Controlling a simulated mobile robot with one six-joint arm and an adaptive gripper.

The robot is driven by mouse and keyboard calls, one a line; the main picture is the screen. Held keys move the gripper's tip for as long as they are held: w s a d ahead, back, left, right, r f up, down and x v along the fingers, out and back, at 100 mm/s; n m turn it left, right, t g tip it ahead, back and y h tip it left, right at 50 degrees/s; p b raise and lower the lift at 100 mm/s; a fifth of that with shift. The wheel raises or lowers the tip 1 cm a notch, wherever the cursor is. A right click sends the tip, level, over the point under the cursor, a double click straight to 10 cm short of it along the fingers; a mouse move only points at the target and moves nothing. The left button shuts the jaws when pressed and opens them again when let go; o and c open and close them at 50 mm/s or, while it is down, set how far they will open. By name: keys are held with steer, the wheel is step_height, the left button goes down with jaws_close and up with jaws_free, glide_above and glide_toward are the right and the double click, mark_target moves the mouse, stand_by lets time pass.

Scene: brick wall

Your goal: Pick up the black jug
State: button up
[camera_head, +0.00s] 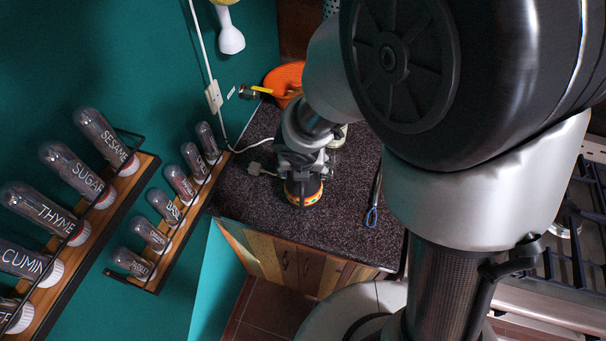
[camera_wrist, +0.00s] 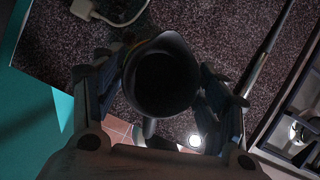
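The black jug (camera_wrist: 162,82) is seen from above in the wrist view, its dark round mouth facing the camera. It stands between the two fingers of my gripper (camera_wrist: 160,88), one on each side and close to its wall. I cannot tell whether both fingers touch it. In the head view my gripper (camera_head: 303,172) points down over the counter. Below it shows a dark round body with an orange and yellow patterned band (camera_head: 303,192), probably the jug, mostly hidden by the gripper.
An orange bowl (camera_head: 284,80) stands at the back. Spice racks (camera_head: 90,225) hang on the teal wall. A stove (camera_head: 565,245) is at far right.

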jaws_close()
stand_by(0.7)
stand_by(1.3)
